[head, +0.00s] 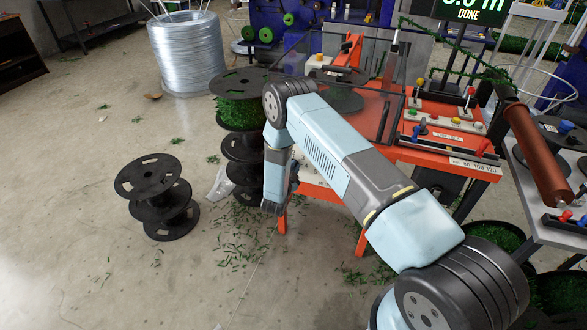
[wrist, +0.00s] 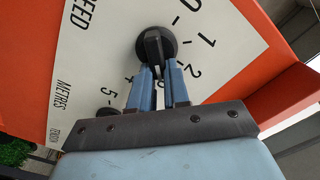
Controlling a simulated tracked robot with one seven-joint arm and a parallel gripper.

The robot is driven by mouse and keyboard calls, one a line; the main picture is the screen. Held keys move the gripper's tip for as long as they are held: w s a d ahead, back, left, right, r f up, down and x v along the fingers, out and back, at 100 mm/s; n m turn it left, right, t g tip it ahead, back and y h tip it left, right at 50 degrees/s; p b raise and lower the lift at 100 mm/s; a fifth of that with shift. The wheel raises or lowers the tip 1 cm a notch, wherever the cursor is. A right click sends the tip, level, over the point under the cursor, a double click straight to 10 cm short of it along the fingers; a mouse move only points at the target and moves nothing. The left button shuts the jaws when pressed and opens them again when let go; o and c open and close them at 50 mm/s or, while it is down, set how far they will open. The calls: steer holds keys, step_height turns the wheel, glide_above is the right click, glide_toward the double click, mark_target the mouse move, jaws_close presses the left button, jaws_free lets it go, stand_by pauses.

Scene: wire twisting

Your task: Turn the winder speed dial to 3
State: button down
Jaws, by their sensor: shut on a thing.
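In the wrist view, the round black speed dial (wrist: 155,42) sits on a white panel (wrist: 100,45) printed with "SPEED". My gripper (wrist: 157,70) is shut on the dial's raised black bar, one blue finger on each side. The bar runs roughly down the picture toward my gripper; which number it points at cannot be told. In the head view, my gripper (head: 273,207) hangs low beside the orange winder bench (head: 318,198), and the dial is hidden.
Open floor lies front left. A display (head: 468,12) reads "DONE".

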steer(key=c, duration=1.1)
jaws_free()
steer(key=shift+s, duration=0.1)
steer(key=v, duration=1.3)
steer(key=shift+s, duration=0.35)
steer(key=shift+a+f, duration=0.1)
steer(key=shift+a, duration=0.05)
